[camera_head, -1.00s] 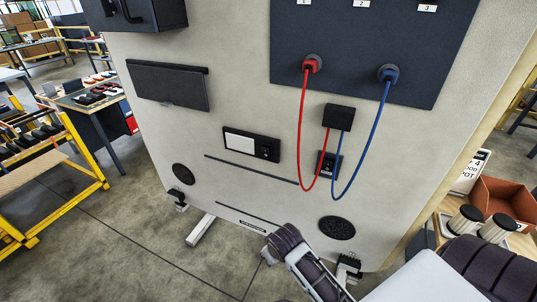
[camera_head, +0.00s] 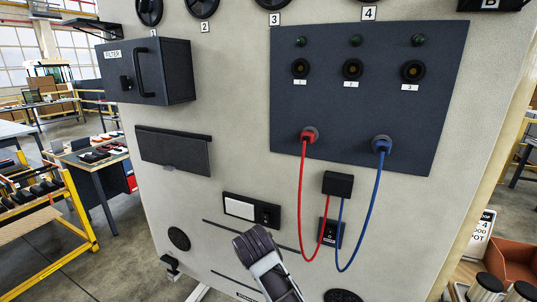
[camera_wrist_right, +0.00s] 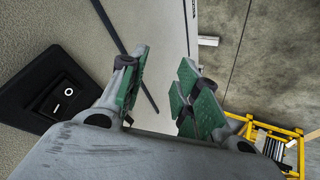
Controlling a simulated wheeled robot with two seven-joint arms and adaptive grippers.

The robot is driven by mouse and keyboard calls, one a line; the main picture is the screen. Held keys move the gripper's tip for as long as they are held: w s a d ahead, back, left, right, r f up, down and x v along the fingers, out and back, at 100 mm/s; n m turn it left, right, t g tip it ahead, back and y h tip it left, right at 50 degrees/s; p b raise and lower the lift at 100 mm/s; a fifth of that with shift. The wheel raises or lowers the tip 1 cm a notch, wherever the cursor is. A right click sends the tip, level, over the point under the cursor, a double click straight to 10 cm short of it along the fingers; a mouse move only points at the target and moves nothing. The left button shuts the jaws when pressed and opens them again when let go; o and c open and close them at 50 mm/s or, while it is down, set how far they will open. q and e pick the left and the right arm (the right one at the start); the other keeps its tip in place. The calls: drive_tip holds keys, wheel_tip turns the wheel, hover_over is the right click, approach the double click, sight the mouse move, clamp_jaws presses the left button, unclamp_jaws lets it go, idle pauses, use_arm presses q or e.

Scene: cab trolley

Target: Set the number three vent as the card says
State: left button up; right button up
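The number three vent (camera_head: 272,4) is a black round vent at the top edge of the head view, above its label "3" (camera_head: 274,19). The frame cuts off its upper part, so its setting cannot be read. No readable instruction card shows. My right gripper (camera_wrist_right: 163,92) is open and empty in the right wrist view, its green-padded fingers apart near the pale wall. A black rocker switch (camera_wrist_right: 62,92) shows left of it. One of my arms rises at the bottom centre of the head view, with no fingertips visible. My left gripper is not identifiable.
Vents one (camera_head: 149,10) and two (camera_head: 201,9) are left of vent three. A black FILTER box (camera_head: 150,72) juts out at left. Red (camera_head: 301,190) and blue (camera_head: 374,195) cables hang in loops below the dark socket panel (camera_head: 440,60).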

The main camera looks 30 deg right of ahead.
drive_tip(key=w+r+m+t+h, duration=0.15)
drive_tip(key=w+r, duration=0.25)
drive_tip(key=r, duration=0.9)
drive_tip(key=w+r+t+h, duration=0.15)
drive_tip(key=w+r, duration=0.25)
drive_tip(key=r, duration=0.8)
drive_tip(key=w+r+t+h, duration=0.15)
drive_tip(key=w+r, duration=0.25)
drive_tip(key=r, duration=0.9)
drive_tip(key=s+r+m+h, duration=0.1)
drive_tip(key=s+r, duration=0.4)
drive_tip(key=r, duration=0.7)
drive_tip(key=s+a+r+m+h, duration=0.1)
drive_tip(key=s+r, duration=0.4)
drive_tip(key=r, duration=0.6)
drive_tip(key=s+a+r+m+h, duration=0.1)
drive_tip(key=s+r+m+h, duration=0.2)
drive_tip(key=r, duration=0.9)
drive_tip(key=s+h, duration=0.2)
drive_tip(key=s, duration=0.1)
drive_tip(key=shift+a+r+g, duration=0.2)
drive_tip(key=shift+r+g, duration=0.1)
drive_tip(key=shift+g, duration=0.05)
drive_tip(key=shift+w+d, duration=0.1)
drive_tip(key=p+x, duration=0.4)
drive_tip(key=x, duration=0.9)
drive_tip(key=shift+w+d, duration=0.2)
drive_tip(key=shift+d, duration=0.1)
drive_tip(key=shift+c, duration=0.2)
clamp_jaws()
